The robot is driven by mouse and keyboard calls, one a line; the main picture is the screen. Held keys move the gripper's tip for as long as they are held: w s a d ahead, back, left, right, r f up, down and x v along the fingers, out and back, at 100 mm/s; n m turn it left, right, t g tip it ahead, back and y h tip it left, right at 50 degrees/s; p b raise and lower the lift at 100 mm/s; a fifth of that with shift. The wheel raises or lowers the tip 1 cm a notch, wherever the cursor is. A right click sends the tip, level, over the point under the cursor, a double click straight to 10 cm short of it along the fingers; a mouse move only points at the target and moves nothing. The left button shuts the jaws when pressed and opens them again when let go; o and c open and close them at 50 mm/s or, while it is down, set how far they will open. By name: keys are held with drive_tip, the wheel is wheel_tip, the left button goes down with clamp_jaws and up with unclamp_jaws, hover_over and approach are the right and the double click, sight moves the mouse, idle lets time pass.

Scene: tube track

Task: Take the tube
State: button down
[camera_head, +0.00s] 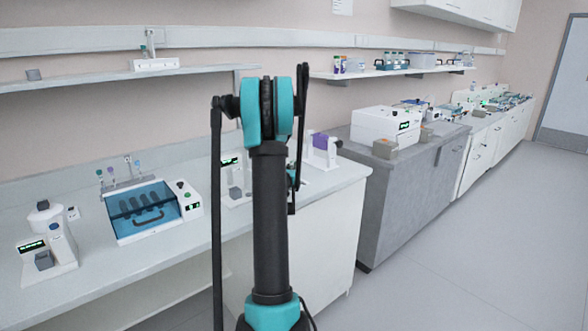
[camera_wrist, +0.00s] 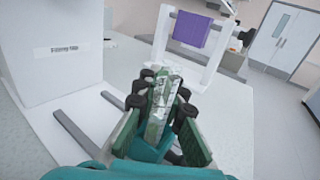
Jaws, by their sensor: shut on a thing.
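In the wrist view my gripper (camera_wrist: 165,88) is shut on a narrow, pale, greenish-white thing (camera_wrist: 161,108), which looks like the tube. It lies lengthwise between the dark green finger pads, and the fingers hide part of it. In the head view my arm hides most of the gripper and the held thing. Other capped tubes (camera_head: 127,161) stand in a rack on the left bench. One more tube (camera_head: 150,40) stands in a white holder on the wall shelf.
A white stand with a purple block (camera_wrist: 192,28) is just beyond the gripper; the block also shows in the head view (camera_head: 321,141). A white device with two grey rails (camera_wrist: 75,132) is at the left. A blue-lidded device (camera_head: 143,210) sits on the left bench.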

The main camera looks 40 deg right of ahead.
wheel_tip(320, 180, up, 7)
drive_tip(key=v, duration=1.8)
drive_tip(key=shift+f, duration=0.15)
